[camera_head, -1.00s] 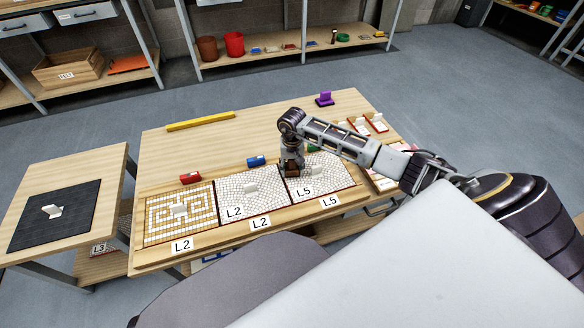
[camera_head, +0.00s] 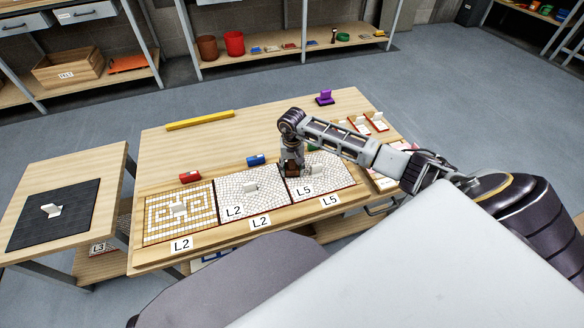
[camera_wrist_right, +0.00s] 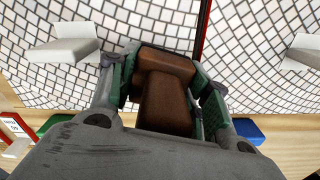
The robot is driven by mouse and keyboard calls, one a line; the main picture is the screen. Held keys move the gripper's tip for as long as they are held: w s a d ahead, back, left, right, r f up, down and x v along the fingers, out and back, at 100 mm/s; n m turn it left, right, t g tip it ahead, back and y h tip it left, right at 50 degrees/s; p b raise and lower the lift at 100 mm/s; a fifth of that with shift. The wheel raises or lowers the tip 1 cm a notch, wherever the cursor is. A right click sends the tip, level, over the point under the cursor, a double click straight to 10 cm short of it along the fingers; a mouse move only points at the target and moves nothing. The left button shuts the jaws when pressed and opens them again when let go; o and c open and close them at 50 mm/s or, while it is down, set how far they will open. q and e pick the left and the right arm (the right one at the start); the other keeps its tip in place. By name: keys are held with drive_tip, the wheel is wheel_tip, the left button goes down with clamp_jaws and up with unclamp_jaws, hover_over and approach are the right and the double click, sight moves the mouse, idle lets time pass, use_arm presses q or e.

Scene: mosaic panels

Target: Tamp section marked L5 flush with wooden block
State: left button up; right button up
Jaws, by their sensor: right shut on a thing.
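The section marked L5 (camera_head: 325,174) is a white mosaic panel, rightmost of three in a row on the table, with an L5 label on it and another on the table edge below. My right gripper (camera_head: 292,168) is over its left edge, near the seam with the middle panel. In the right wrist view my right gripper (camera_wrist_right: 165,90) is shut on a brown wooden block (camera_wrist_right: 165,100). The block is low over white tiles; I cannot tell whether it touches them. A red divider (camera_wrist_right: 203,30) runs beside it. My left gripper is not in view.
The middle L2 panel (camera_head: 252,190) and a tan patterned panel (camera_head: 180,213) lie to the left. Small upright pieces stand on the panels. Red (camera_head: 190,177) and blue (camera_head: 256,160) blocks sit behind. A yellow bar (camera_head: 200,120) and purple object (camera_head: 324,97) lie at the back.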

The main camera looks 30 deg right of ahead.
drive_tip(key=shift+f, duration=0.25)
idle(0.8)
drive_tip(key=shift+r, duration=0.1)
drive_tip(key=shift+r+p, duration=1.8)
drive_tip(key=shift+r, duration=1.7)
drive_tip(key=shift+f, duration=0.2)
drive_tip(key=shift+f+b, duration=2.3)
drive_tip(key=shift+f, duration=0.5)
drive_tip(key=shift+f+b, duration=0.45)
drive_tip(key=shift+f, duration=0.15)
drive_tip(key=shift+r, duration=0.1)
